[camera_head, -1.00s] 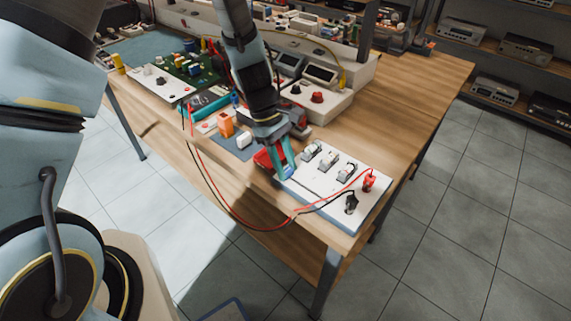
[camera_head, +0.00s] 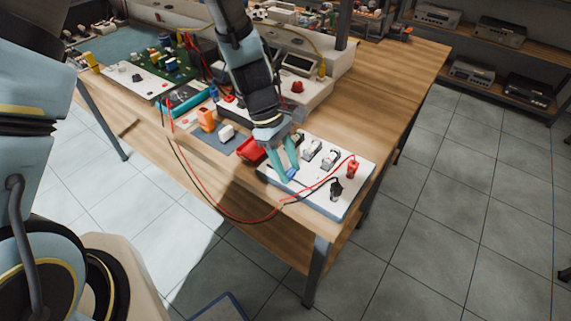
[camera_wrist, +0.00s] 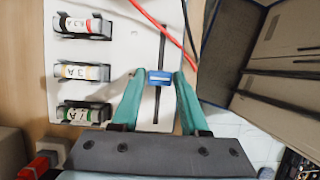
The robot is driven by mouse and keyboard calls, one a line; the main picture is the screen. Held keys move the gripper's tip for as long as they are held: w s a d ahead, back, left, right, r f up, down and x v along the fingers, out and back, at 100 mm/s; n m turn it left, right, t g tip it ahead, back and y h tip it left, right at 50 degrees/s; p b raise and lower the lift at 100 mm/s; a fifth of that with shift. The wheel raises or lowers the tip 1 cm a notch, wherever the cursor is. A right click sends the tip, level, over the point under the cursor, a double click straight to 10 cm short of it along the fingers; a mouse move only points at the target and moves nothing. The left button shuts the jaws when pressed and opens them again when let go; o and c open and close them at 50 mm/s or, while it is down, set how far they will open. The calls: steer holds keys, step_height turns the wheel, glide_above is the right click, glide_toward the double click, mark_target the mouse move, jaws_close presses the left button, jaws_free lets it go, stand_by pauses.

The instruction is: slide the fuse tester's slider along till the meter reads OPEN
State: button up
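The fuse tester is a white panel (camera_head: 325,196) at the table's front right corner; its face also fills much of the wrist view (camera_wrist: 120,30). It carries several fuses in black clips; one in the wrist view (camera_wrist: 84,72) is labelled in amps. A small blue slider (camera_wrist: 159,77) sits in a long dark slot running up the panel; it shows in the head view (camera_head: 291,174). No meter reading is legible.
Red (camera_head: 353,168) and black (camera_head: 336,187) plugs stand on the panel's right end, with leads looping over the table's front edge. A red object (camera_head: 250,151) lies left of the panel. Bare tabletop (camera_head: 385,85) extends behind right.

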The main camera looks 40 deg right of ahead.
steer(key=o, duration=0.3)
steer(key=b+v, duration=0.2)
steer(key=v, duration=0.8)
steer(key=shift+w+r, duration=0.15)
steer(key=shift+r, duration=0.25)
steer(key=w+a+r+m+t, duration=0.1)
steer(key=w+a+t, duration=0.1)
steer(key=w+a, duration=0.55)
steer(key=w+a+r+m+t, duration=0.15)
steer(key=w+a, duration=0.35)
steer(key=a, duration=0.5)
steer(key=a+r, duration=0.1)
steer(key=a, duration=0.5)
steer(key=a+m+t, duration=0.1)
steer(key=a, duration=0.5)
steer(key=w+a+r+t+y, duration=0.1)
steer(key=a, duration=0.5)
steer(key=shift+a+r+m+t, duration=0.25)
steer(key=shift+r+m, duration=0.05)
steer(key=shift+m, duration=0.05)
